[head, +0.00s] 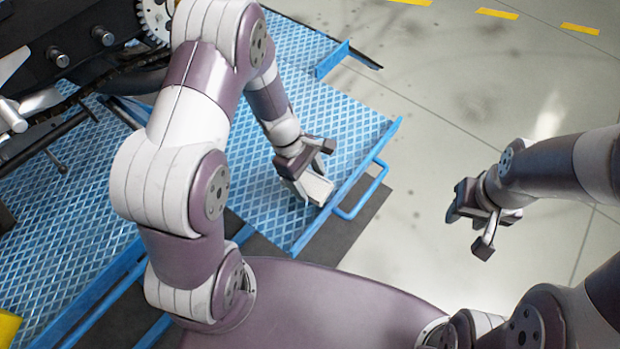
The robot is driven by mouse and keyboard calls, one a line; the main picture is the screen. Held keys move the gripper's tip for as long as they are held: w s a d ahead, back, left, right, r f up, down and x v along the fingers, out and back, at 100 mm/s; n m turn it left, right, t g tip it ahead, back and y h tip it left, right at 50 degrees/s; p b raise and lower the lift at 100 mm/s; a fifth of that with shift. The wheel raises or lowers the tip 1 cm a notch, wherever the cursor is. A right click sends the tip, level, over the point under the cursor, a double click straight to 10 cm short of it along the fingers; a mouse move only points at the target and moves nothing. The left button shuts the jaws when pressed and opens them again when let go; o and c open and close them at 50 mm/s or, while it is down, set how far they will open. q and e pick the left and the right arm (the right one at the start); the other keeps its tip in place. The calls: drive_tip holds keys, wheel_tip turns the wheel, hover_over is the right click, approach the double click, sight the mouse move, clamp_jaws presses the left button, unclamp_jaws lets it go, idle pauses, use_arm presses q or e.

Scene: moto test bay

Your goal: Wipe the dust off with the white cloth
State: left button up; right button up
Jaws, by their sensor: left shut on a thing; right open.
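My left gripper (312,180) is over the blue patterned platform (342,116), close to its right edge. It is shut on a white cloth (316,187), which shows as a small pale block between and below the fingers. I cannot tell whether the cloth touches the platform. My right gripper (470,226) is open and empty over the bare floor, to the right of the platform. No dust can be made out clearly on the platform, and part of its surface is hidden behind my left arm.
A motorcycle (75,60) stands on the platform at the upper left. A blue handle (362,197) sticks out from the platform's right edge, above a dark mat (352,236). The grey floor (440,70) at the right is clear, with yellow stripes (497,14) at the back.

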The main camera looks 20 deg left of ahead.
use_arm(q)
drive_tip(key=shift+r+p, duration=1.25)
drive_tip(key=shift+r, duration=0.35)
